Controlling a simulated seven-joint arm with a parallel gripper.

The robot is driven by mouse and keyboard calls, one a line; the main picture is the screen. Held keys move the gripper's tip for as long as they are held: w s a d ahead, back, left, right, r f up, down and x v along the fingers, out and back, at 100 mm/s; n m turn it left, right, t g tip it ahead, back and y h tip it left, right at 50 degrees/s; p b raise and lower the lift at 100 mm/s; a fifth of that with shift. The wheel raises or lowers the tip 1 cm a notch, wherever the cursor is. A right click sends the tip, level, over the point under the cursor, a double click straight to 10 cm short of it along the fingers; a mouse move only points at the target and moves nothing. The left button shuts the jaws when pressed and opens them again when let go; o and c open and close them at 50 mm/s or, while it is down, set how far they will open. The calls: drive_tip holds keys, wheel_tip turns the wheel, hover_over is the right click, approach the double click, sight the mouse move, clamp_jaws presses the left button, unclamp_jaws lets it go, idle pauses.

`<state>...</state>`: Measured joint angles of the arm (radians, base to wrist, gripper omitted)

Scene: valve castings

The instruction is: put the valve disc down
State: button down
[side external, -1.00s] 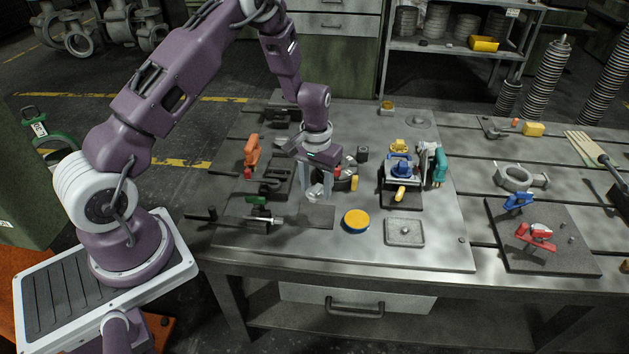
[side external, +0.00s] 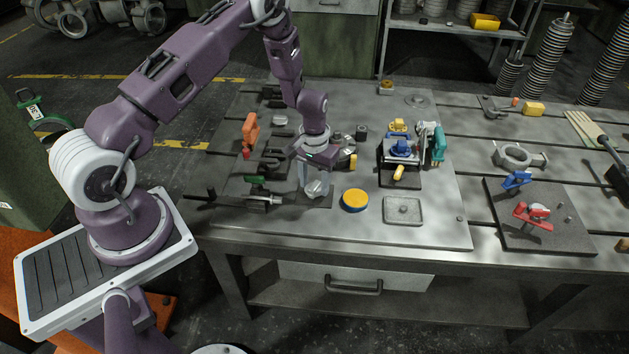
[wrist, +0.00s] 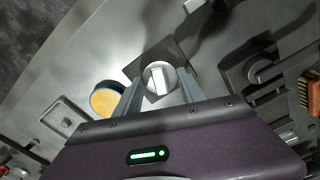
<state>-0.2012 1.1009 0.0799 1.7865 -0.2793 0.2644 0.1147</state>
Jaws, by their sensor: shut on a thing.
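The valve disc (side external: 317,188) is a small, shiny silver round piece. My gripper (side external: 315,183) is shut on it, with the two fingers on opposite sides. In the wrist view the disc (wrist: 158,76) shows between the fingertips (wrist: 160,84), with a raised bar across its face. The disc is over the flat dark plate (side external: 322,203) near the front of the bench. This dark plate also shows around the disc in the wrist view (wrist: 178,49). I cannot tell whether the disc touches the plate.
A yellow-topped blue tin (side external: 354,199) stands just right of the plate, with a shallow grey tray (side external: 403,210) beyond it. A clamp vise (side external: 262,199) lies to the left. A blue-and-yellow device (side external: 400,160) stands further right. Bare bench lies in front.

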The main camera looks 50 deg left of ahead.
drive_tip(key=shift+f, duration=0.2)
drive_tip(key=c, duration=0.6)
unclamp_jaws()
wheel_tip(320, 180, up, 7)
drive_tip(key=shift+r, duration=0.1)
